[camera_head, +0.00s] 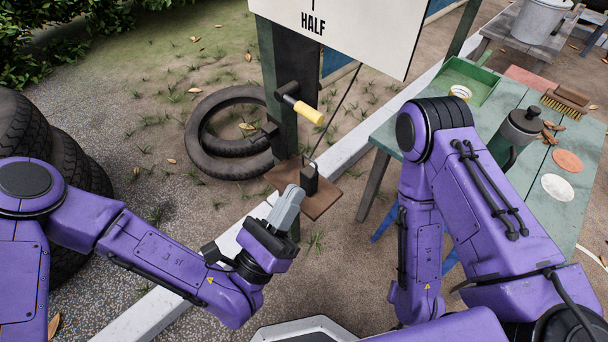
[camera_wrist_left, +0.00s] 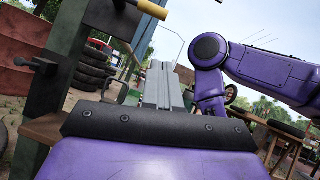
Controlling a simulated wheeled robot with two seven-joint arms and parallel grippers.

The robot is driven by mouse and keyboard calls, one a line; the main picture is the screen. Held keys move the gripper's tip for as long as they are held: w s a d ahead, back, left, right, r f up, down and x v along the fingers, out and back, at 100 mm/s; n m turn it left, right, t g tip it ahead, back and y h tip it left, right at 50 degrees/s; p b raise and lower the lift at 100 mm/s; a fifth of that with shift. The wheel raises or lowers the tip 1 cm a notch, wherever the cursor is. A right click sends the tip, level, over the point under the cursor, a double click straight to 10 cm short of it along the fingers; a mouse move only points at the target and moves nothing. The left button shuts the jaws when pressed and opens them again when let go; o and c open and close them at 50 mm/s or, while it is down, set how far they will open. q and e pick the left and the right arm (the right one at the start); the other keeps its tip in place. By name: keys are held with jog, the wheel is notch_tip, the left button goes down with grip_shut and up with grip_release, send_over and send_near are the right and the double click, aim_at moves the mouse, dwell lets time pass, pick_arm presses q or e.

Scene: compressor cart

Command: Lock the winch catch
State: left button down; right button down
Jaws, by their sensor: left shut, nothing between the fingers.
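A dark post (camera_head: 290,62) carries the winch crank with a yellow grip (camera_head: 309,111). A small black catch-like fitting (camera_head: 265,133) sticks out from the post below the crank; it also seems to show in the left wrist view (camera_wrist_left: 36,65). A dark padlock (camera_head: 309,180) with a raised shackle stands on a brown shelf (camera_head: 321,205) on the post. My left gripper (camera_head: 294,192) is shut and empty, just in front of the padlock in the head view; I cannot tell whether they touch. Its grey fingers fill the middle of the left wrist view (camera_wrist_left: 160,80). My right gripper is hidden or out of frame.
A white "HALF" sign (camera_head: 345,25) hangs above the crank. Tires (camera_head: 215,165) lie behind the post. A green table (camera_head: 520,95) at right holds a tray, a canister and a brush. A pale curb (camera_head: 225,245) crosses the ground. My right arm stands before the table.

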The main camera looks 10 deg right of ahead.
pick_arm(q)
jog(key=shift+v, duration=1.7)
